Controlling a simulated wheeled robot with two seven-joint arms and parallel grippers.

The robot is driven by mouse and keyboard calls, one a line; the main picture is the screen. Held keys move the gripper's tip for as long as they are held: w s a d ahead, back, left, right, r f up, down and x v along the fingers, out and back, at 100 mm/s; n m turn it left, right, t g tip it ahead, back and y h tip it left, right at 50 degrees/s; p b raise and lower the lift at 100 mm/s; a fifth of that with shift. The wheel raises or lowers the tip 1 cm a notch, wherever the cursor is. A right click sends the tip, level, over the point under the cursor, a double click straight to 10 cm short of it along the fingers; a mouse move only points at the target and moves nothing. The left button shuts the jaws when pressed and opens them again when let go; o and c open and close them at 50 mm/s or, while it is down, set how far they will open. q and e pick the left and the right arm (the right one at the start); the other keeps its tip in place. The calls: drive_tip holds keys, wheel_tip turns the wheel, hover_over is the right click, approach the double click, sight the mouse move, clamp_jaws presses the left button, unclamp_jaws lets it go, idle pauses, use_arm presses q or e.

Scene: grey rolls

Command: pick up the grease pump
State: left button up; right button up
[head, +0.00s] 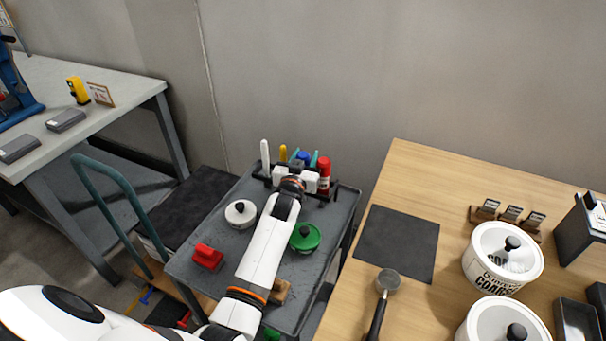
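My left gripper (296,176) reaches over the far end of a grey cart, its two white finger blocks set apart. It is at a dark rack (329,194) of upright items. A blue-topped item (304,157) with teal strips beside it shows just beyond the gripper. A red cylinder (324,173) stands to its right. A white stick-like item (265,155) and a yellow one (283,154) stand to its left. I cannot tell which item is the grease pump. The fingertips are not clearly seen, so any contact or grip is unclear. My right gripper is not in view.
A wooden table (457,190) with a dark mat (398,243) and white canisters (480,262) stands right. A wall is behind.

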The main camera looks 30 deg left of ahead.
use_arm(q)
drive_tip(key=c, duration=0.6)
drive_tip(key=shift+r, duration=0.1)
